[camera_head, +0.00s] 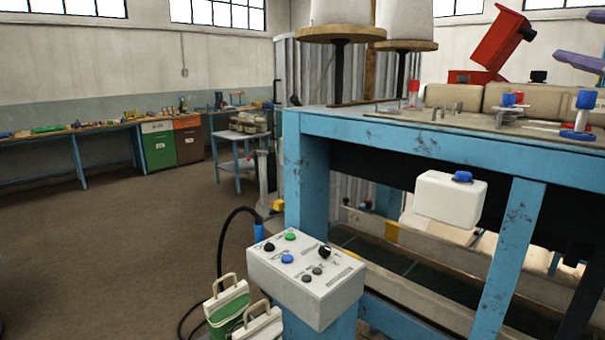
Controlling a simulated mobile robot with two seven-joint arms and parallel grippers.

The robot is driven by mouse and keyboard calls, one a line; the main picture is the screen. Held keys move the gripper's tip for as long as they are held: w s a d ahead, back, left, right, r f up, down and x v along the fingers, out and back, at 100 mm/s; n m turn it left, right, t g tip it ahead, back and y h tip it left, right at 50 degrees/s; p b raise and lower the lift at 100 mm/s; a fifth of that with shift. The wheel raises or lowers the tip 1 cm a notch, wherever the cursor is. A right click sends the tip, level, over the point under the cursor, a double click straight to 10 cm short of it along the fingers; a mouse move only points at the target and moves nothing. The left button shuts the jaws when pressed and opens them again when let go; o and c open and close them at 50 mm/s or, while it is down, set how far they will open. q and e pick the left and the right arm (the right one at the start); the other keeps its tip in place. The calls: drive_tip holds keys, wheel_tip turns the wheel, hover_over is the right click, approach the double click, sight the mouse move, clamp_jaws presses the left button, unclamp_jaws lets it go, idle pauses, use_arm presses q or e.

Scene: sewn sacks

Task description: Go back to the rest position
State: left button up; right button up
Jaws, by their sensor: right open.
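The rest of the right arm is out of frame. My left gripper is not in view. I see no sack clearly.
A worn blue machine frame (307,180) with cone spools (340,15) above fills the right side. A white canister (450,200) is at its front. A black cable (220,240) runs beside the control box. Workbenches (75,133) line the far wall. The brown floor (110,230) at left is clear.

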drive_tip(key=a+f+m+g, duration=0.25)
drive_tip(key=a+f, duration=0.25)
drive_tip(key=f, duration=0.6)
drive_tip(key=s+a+f+m+g+y, duration=0.1)
drive_tip(key=s+a+f+m+g, duration=0.1)
drive_tip(key=s+a+f+g, duration=0.65)
drive_tip(key=s+a+f+m+g, duration=0.1)
drive_tip(key=s+a+f+m, duration=0.35)
drive_tip(key=s+f, duration=0.8)
drive_tip(key=s+a+f+g+y, duration=0.2)
drive_tip(key=s+a+g, duration=0.35)
drive_tip(key=s, duration=0.75)
use_arm(q)
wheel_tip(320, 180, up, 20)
drive_tip(key=p, duration=2)
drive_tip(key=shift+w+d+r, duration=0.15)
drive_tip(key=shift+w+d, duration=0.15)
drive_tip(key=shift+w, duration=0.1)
use_arm(e)
drive_tip(key=w+v, duration=0.2)
drive_tip(key=v, duration=0.8)
drive_tip(key=w+a+r+v, duration=0.1)
drive_tip(key=w+v, duration=0.1)
drive_tip(key=v, duration=0.7)
drive_tip(key=shift+a+r+n+t, duration=0.3)
drive_tip(key=shift+a+r+t, duration=0.05)
drive_tip(key=shift+r+t, duration=0.1)
drive_tip(key=shift+f, duration=0.1)
